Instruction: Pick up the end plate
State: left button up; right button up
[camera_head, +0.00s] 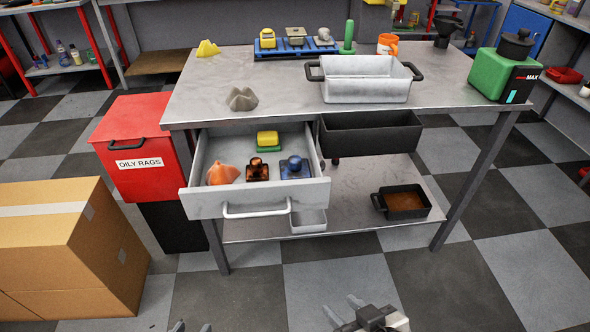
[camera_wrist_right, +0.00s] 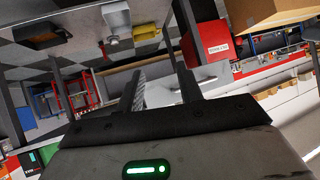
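I cannot tell for sure which part is the end plate. The open drawer (camera_head: 258,208) holds an orange part (camera_head: 222,174), a dark brown and orange part (camera_head: 257,170), a blue part (camera_head: 295,167) and a yellow block on a green base (camera_head: 268,141). On the bench top lie a grey-beige lumpy part (camera_head: 241,98) and a yellow part (camera_head: 207,48). My left gripper (camera_head: 191,328) shows only its tips at the bottom edge, apart. My right gripper (camera_head: 343,308) is low in front of the bench, its fingers apart and empty; it also shows in the right wrist view (camera_wrist_right: 157,65).
The metal bench (camera_head: 440,105) carries a grey tray (camera_head: 365,90), a blue rack (camera_head: 295,50) of parts and a green machine (camera_head: 503,77). A red oily-rags bin (camera_head: 140,150) and cardboard boxes (camera_head: 80,245) stand left. A dark pan (camera_head: 405,203) sits on the lower shelf. Floor in front is clear.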

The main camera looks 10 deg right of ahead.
aim_at(294, 167)
jog(key=k, duration=0.45)
jog(key=z, duration=1.55)
jog(key=i, duration=1.2)
jog(key=u, duration=1.8)
